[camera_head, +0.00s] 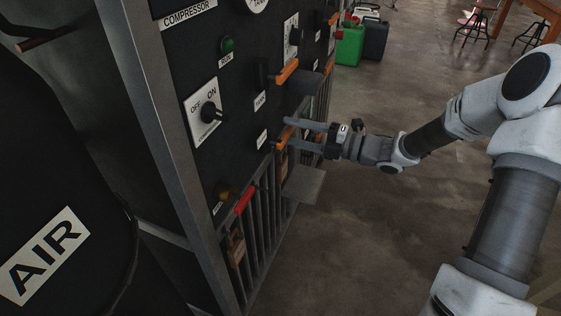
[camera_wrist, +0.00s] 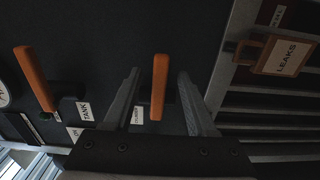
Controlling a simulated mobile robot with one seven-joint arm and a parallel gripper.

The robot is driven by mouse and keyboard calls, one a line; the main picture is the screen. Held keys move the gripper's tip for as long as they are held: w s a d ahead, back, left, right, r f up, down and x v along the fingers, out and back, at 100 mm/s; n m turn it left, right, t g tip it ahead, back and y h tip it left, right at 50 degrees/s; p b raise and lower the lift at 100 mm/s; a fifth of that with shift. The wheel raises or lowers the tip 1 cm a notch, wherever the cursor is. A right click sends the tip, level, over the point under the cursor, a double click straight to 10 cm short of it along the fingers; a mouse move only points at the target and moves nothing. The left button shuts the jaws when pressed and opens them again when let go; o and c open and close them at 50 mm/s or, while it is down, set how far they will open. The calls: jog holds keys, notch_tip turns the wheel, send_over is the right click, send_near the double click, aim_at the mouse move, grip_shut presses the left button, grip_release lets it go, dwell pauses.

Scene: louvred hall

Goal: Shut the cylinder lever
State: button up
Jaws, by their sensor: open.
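An orange lever (camera_wrist: 159,88) stands between the two fingers of my gripper in the wrist view, its handle running upright in the picture. A small white label (camera_wrist: 138,116) beside it is too small to read surely; I take this as the cylinder lever. My gripper (camera_head: 288,132) is open at the dark panel in the head view, its fingers either side of the orange handle and largely covering it. No clear contact shows. A second orange lever (camera_wrist: 36,78), by a label reading TANK, is left of my gripper; it also shows in the head view (camera_head: 286,71).
The compressor panel (camera_head: 232,110) carries an OFF/ON knob (camera_head: 209,112), a green lamp (camera_head: 227,45) and a red handle (camera_head: 244,200). Grey plates (camera_head: 304,184) jut out below my gripper. A LEAKS tag (camera_wrist: 285,56) hangs by the louvres. Floor to the right is open.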

jog(key=shift+v, duration=3)
jog(key=shift+d, duration=0.1)
jog(key=p+v, duration=0.4)
jog(key=v, duration=1.3)
jog(key=shift+r, duration=0.2)
